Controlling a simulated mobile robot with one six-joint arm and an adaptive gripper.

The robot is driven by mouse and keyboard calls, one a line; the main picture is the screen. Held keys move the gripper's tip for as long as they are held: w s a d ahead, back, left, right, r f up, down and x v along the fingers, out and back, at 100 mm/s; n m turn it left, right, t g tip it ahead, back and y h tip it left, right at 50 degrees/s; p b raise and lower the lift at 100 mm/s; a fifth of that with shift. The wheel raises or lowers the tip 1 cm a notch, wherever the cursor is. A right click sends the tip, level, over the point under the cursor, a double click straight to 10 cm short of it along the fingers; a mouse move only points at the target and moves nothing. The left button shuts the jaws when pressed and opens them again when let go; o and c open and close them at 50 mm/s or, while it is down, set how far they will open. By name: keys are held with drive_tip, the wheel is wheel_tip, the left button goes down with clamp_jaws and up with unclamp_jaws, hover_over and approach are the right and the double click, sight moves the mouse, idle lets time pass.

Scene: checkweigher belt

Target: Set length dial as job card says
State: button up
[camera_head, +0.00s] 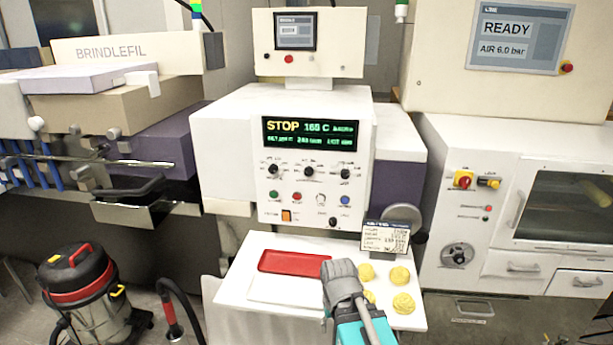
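A white machine (225,150) stands in the middle with a dark display (310,133) that reads STOP 165 C. Below it is a row of three black dials: a left one (272,170), a middle one (309,171) and a right one (345,173). Their labels are too small to read, so I cannot tell which is the length dial. A job card (386,237) stands at the back right of the white shelf (235,262); its lines are too blurred to read. My gripper (341,270) is over the shelf, below and apart from the dials. Its fingers are not clearly seen.
Coloured buttons (297,196), an orange switch (286,216) and a small black knob (333,222) sit under the dials. A red tray (295,261) and several yellow rounds (399,276) lie on the shelf. A vacuum cleaner (85,290) stands at lower left.

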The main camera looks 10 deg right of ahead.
drive_tip(key=shift+o, duration=0.7)
drive_tip(key=shift+w+d, duration=0.1)
drive_tip(key=w+d+r+n+t+h+p, duration=0.1)
drive_tip(key=w+d+r+n+t+h, duration=0.3)
drive_tip(key=w, duration=0.5)
drive_tip(key=n+t+h+p, duration=0.2)
drive_tip(key=n+t, duration=1.1)
drive_tip(key=n, duration=1.4)
approach(308, 173)
drive_tip(key=v, duration=0.4)
drive_tip(key=shift+s+d+f, duration=0.1)
drive_tip(key=shift+s, duration=0.1)
drive_tip(key=shift+w, duration=0.15)
drive_tip(key=x, duration=1.3)
drive_tip(key=shift+w, duration=0.25)
